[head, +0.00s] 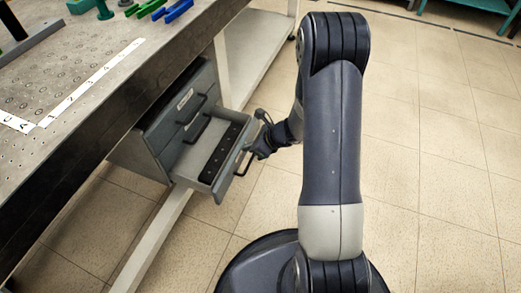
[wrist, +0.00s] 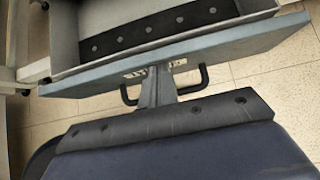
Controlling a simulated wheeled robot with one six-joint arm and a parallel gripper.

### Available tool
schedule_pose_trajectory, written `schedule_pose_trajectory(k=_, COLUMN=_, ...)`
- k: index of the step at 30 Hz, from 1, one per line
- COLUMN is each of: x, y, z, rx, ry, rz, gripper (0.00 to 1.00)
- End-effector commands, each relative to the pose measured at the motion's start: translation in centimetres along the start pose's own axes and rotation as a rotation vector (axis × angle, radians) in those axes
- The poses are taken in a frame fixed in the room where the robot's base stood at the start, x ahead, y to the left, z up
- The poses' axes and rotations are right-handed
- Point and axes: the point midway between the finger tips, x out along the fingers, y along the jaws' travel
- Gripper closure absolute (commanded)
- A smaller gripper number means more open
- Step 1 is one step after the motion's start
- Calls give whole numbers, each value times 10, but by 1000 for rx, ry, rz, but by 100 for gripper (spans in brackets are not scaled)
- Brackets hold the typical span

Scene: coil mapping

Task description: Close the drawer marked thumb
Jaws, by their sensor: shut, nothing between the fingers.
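A grey drawer (head: 228,183) at the bottom of the cabinet is pulled open, with a dark strip of round dots inside. Its front also crosses the wrist view (wrist: 235,42). A black bar handle (head: 243,165) is on its front, and it shows in the wrist view (wrist: 203,78). The label (wrist: 178,63) is partly hidden by the gripper and I cannot read it. My gripper (head: 257,148) is shut and empty, at the outer side of the drawer front beside the handle. In the wrist view its fingers (wrist: 158,76) overlap the handle's middle; I cannot tell if they touch.
Closed drawers with black handles (head: 194,118) are above the open one in the grey cabinet (head: 145,156). The workbench (head: 75,80) overhangs the cabinet, with green and blue parts (head: 150,9) on top. A pale lower rail (head: 155,240) runs below. Tiled floor (head: 430,150) is clear at right.

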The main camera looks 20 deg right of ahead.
Motion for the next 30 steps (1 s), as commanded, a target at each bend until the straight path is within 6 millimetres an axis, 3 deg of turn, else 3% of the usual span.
schedule_pose_trajectory(k=6, x=43, y=1, z=43, rx=-6, ry=-1, rz=3, gripper=100)
schedule_pose_trajectory(k=15, x=82, y=0, z=83, rx=-2, ry=0, rz=1, gripper=100)
schedule_pose_trajectory(k=30, x=94, y=0, z=93, rx=0, ry=0, rz=0, gripper=100)
